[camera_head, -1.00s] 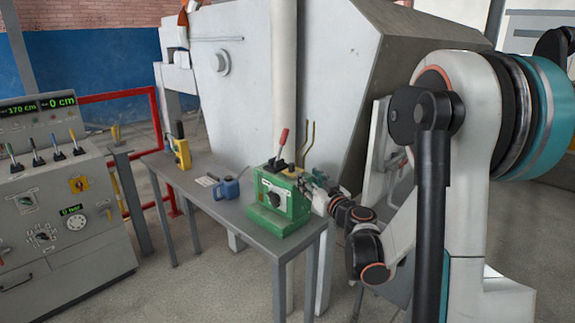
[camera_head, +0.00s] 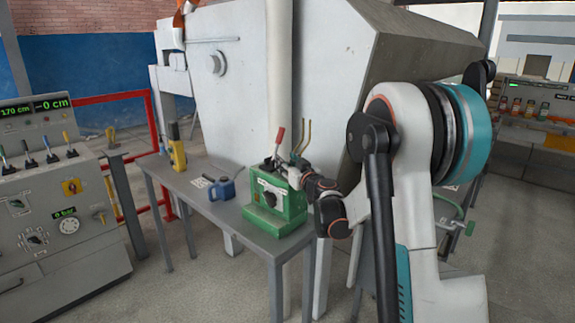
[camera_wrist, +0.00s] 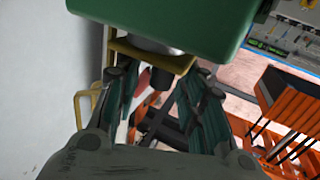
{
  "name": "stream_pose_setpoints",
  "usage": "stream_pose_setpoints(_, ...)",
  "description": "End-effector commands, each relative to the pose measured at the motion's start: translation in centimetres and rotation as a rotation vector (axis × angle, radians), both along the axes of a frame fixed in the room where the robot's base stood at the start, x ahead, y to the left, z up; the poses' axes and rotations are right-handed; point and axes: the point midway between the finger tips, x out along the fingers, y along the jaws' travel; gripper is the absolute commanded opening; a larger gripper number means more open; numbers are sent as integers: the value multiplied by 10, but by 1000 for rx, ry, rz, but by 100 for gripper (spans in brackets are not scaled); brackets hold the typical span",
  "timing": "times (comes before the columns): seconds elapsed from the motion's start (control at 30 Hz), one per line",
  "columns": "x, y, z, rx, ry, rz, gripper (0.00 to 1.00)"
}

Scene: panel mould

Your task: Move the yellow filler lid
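In the wrist view a yellow piece (camera_wrist: 150,56) runs along the lower edge of a green body, beside a grey round part. I cannot tell whether it is the filler lid. My gripper (camera_wrist: 163,88) has its two teal-padded fingers apart, with the yellow piece just beyond their tips; I see nothing clamped between them. In the head view the green unit (camera_head: 274,200) with a red-handled lever stands on the grey table (camera_head: 222,213). My wrist is at its right rear side, and the fingertips are hidden there. No yellow lid is clear on it in that view.
A blue can (camera_head: 222,188) and a yellow device (camera_head: 176,147) stand left of the green unit. Two brass rods (camera_head: 303,136) rise behind it. A large pale machine (camera_head: 300,60) blocks the back. A control console (camera_head: 60,190) stands left.

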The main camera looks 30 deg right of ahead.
Motion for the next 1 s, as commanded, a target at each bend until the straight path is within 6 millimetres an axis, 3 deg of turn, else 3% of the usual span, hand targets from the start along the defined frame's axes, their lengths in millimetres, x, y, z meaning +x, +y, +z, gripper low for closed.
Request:
stream_pose_setpoints(0.17, 0, 0, 0, 0, 0, 0, 35)
stream_pose_setpoints(0.3, 0, 0, 0, 0, 0, 0, 3)
stream_pose_setpoints(0.33, 0, 0, 0, 0, 0, 0, 0)
stream_pose_setpoints(0.73, 0, -1, 3, 31, 12, 0, 0)
stream_pose_setpoints(1.0, 2, -7, 10, 172, 63, -1, 0)
